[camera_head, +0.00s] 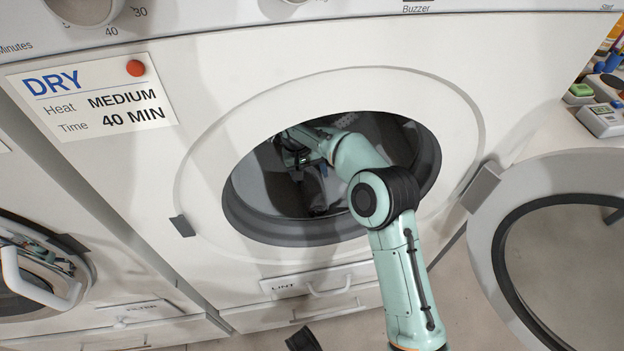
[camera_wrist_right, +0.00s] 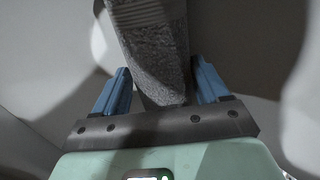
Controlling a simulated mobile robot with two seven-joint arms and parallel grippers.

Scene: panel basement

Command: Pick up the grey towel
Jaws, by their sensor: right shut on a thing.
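The grey towel (camera_wrist_right: 158,60) hangs between the blue fingers of my right gripper (camera_wrist_right: 160,92) in the right wrist view. The fingers are shut on it. In the head view, my right arm reaches through the round opening of the dryer (camera_head: 330,180), and my right gripper (camera_head: 300,160) is inside the dark drum, partly in shadow. The towel is hard to make out in the head view.
The dryer door (camera_head: 540,240) stands open at the right. A lint drawer (camera_head: 318,285) is below. A second machine (camera_head: 40,270) stands at the left. Small items (camera_head: 600,118) lie at the upper right.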

